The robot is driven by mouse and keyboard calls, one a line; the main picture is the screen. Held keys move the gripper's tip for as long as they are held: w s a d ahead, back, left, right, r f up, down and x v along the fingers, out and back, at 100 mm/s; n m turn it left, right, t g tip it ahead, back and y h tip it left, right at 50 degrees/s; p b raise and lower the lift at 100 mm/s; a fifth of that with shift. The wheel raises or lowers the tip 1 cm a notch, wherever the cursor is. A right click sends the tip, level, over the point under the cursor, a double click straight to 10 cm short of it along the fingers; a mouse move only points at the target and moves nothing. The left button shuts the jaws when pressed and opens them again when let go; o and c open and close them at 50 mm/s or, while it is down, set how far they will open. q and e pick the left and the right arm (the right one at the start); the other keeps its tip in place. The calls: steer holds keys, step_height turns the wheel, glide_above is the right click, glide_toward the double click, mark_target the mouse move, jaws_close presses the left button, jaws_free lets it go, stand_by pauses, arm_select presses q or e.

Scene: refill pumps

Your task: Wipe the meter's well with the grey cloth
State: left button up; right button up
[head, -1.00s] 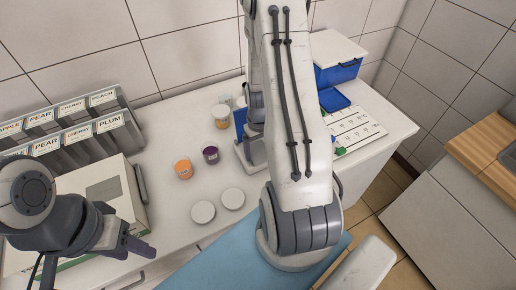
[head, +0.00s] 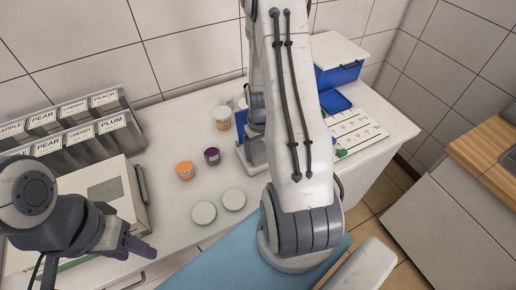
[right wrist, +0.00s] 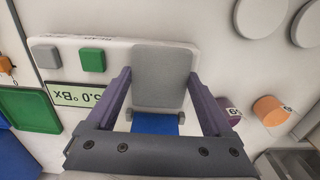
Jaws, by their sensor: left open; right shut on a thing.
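The meter (right wrist: 116,55) lies under my right gripper in the right wrist view. Its display (right wrist: 76,97) shows upside down, partly cut off by a finger, reading about 5.0 °Bx. In the head view my right arm hides that gripper and most of the meter. My left gripper (head: 143,250) is open and empty at lower left.
An orange cup (head: 184,170), a purple cup (head: 212,156) and two white discs (head: 204,213) (head: 233,200) stand beside the meter. A yellow-labelled cup (head: 222,118) is behind. Labelled bins (head: 62,130) are at left, a blue box (head: 340,72) and white chart (head: 357,132) at right.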

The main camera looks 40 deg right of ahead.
mark_target(258, 151)
steer(key=shift+s, duration=0.25)
steer(key=shift+w, duration=0.2)
steer(key=shift+w, duration=0.35)
steer(key=shift+d, duration=0.1)
steer(key=shift+w+r, duration=0.1)
step_height(258, 151, up, 8)
steer(key=p, duration=0.7)
steer(key=shift+f, duration=0.2)
